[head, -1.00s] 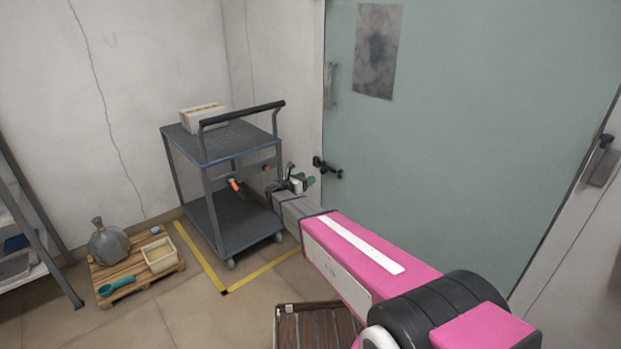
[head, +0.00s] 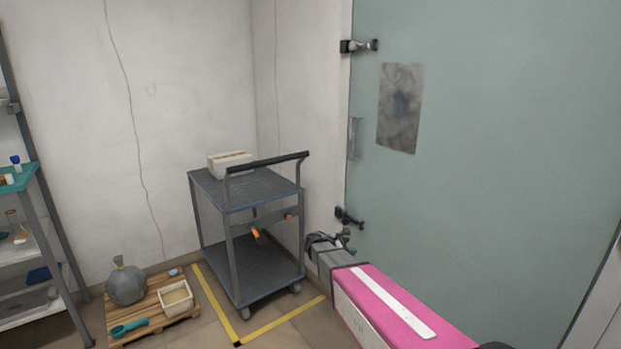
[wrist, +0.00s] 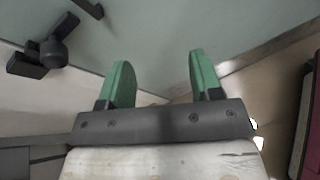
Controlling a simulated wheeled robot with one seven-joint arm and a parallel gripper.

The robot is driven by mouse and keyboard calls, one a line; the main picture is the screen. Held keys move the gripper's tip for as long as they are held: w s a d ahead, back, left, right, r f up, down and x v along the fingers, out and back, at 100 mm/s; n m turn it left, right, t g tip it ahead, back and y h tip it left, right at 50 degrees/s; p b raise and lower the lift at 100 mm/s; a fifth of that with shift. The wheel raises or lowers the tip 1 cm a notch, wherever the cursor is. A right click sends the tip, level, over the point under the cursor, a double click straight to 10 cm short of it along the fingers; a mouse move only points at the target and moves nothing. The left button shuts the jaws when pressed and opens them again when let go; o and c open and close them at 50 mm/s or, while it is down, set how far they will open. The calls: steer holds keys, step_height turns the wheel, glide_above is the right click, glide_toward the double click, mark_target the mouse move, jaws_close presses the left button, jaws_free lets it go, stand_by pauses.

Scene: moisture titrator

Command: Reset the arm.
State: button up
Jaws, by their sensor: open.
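My gripper (wrist: 155,82) shows in the wrist view with its two green fingers spread apart and nothing between them. In the head view my gripper (head: 347,240) is at the end of my pink and grey arm, in front of the lower left part of the glass door (head: 480,150). It is to the right of the grey cart (head: 265,185) in the picture. The fingers are small and partly hidden there.
A white box (head: 230,163) sits on the cart's top shelf. Yellow tape (head: 283,317) marks the floor around the cart. A pallet (head: 158,325) with a grey sack (head: 126,284), a tub (head: 176,297) and a teal scoop (head: 129,328) lies left. A shelf rack (head: 45,220) stands far left.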

steer(key=s+d+f+m+g+y, duration=0.1)
steer(key=s+d+m+g+y, duration=0.15)
steer(key=s+m, duration=0.35)
steer(key=s+d+f+m+g+y, duration=0.2)
steer(key=s+d+m+y, duration=0.15)
steer(key=s, duration=0.55)
steer(key=s+a+r+m+g+y, duration=0.1)
steer(key=s+a+m+y, duration=0.2)
steer(key=s+m+y, duration=0.3)
steer(key=s+m, duration=0.4)
steer(key=s, duration=0.1)
steer(key=shift+a+g, duration=0.2)
steer(key=shift+g, duration=0.15)
steer(key=shift+r+m, duration=0.1)
steer(key=shift+m, duration=0.15)
